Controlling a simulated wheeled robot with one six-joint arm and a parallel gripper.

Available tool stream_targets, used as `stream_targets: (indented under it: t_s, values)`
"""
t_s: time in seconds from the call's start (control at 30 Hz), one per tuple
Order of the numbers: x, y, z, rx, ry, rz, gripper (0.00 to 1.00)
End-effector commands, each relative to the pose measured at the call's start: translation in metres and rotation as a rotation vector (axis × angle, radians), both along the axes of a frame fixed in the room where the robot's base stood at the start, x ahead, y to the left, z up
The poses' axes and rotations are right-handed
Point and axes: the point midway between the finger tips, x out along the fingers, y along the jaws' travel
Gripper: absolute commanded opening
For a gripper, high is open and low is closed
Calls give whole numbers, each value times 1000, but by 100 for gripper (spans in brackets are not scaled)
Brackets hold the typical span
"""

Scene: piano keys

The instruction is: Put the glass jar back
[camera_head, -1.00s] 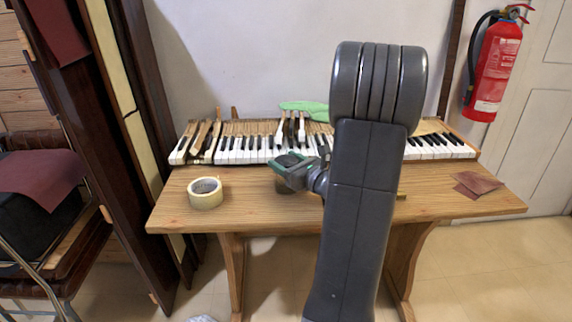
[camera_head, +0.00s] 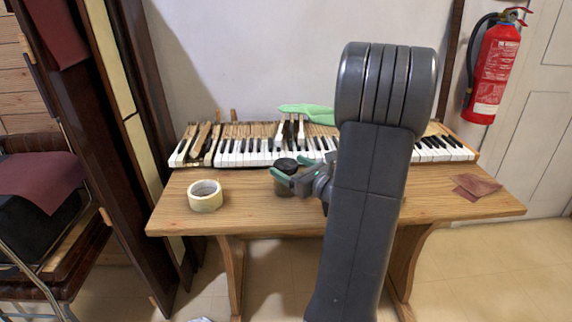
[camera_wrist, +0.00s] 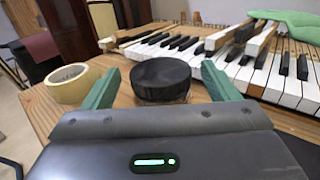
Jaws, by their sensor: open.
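The glass jar (camera_head: 286,182) stands upright on the wooden table, in front of the piano keys. Its dark round lid (camera_wrist: 160,78) shows in the wrist view, between and beyond my two green fingers. My gripper (camera_head: 284,174) is open beside the jar, coming in from the right in the head view. It also shows in the wrist view (camera_wrist: 160,88), with the fingers spread to either side of the lid. I cannot tell whether a finger touches the jar. Part of the jar's body is hidden by my gripper.
A roll of tape (camera_head: 205,196) lies on the table (camera_head: 250,215) to the left. The piano keyboard (camera_head: 250,150) runs along the back, with a green cloth (camera_head: 305,112) on it. Brown sandpaper-like sheets (camera_head: 475,186) lie at the right. The table's front left is clear.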

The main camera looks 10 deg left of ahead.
Motion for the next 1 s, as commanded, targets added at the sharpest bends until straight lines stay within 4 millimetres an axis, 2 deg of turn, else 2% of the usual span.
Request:
stream_targets:
  t_s: [0.2, 0.4, 0.6, 1.0]
  values:
    - [-27, -40, 1, 0, 0, -5, 81]
    - [-45, -65, 1, 1, -1, -4, 81]
    - [-54, -76, 0, 1, -1, -1, 81]
    - [-54, -76, 0, 1, -1, 0, 81]
